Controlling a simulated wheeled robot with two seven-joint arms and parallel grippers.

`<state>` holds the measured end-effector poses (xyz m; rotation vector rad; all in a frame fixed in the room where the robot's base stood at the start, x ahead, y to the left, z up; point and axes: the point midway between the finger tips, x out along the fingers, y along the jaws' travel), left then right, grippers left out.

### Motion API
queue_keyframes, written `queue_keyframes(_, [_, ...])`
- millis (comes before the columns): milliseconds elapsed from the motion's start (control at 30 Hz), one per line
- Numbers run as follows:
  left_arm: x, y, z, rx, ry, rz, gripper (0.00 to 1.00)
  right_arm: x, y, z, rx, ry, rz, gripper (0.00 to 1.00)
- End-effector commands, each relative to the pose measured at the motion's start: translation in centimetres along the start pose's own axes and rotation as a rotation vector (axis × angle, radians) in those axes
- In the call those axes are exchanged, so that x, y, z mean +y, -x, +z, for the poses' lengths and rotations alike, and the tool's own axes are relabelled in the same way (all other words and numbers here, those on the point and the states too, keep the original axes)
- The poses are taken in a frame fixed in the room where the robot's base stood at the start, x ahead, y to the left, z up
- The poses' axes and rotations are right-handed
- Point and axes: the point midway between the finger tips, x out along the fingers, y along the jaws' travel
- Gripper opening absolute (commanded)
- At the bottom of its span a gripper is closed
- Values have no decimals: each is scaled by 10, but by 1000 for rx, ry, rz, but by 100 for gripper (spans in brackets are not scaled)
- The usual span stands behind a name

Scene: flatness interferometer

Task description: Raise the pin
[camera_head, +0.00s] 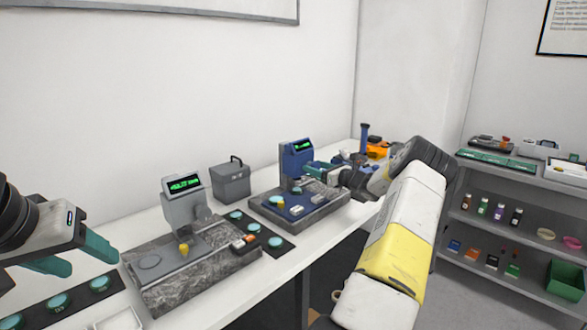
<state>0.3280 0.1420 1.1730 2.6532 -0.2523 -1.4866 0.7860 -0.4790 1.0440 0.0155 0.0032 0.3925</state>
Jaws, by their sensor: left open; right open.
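A grey instrument with a green-lit display (184,184) stands on a speckled granite base (200,280). A small yellow piece (183,248) sits upright on that base below the display. A blue instrument (298,158) with its own display stands behind it to the right. I cannot tell for sure which part is the pin. My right gripper (312,172), with teal fingers, is at the blue instrument's column; its open jaws are small and partly hidden there. My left gripper (88,258) is open and empty over the bench at the left, apart from the grey instrument.
Dark mats with round teal discs (59,302) lie left of and behind the granite base. A grey box (231,182) stands at the back wall. Small orange and white blocks (243,242) lie on the granite base. A shelf unit (500,232) with bottles stands at the right.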

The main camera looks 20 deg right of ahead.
Motion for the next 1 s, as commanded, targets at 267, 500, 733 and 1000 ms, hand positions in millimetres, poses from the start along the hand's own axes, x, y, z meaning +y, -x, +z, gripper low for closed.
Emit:
queue_keyframes(267, [0,0,0,0,0,0,57,-2,37,0,2,0,-3,59])
queue_keyframes(500, [0,0,0,0,0,0,57,-1,71,0,0,-1,-1,59])
queue_keyframes(733, [0,0,0,0,0,0,57,0,78,0,0,-1,-1,59])
queue_keyframes(1000, [0,0,0,0,0,0,57,0,78,0,0,-1,-1,59])
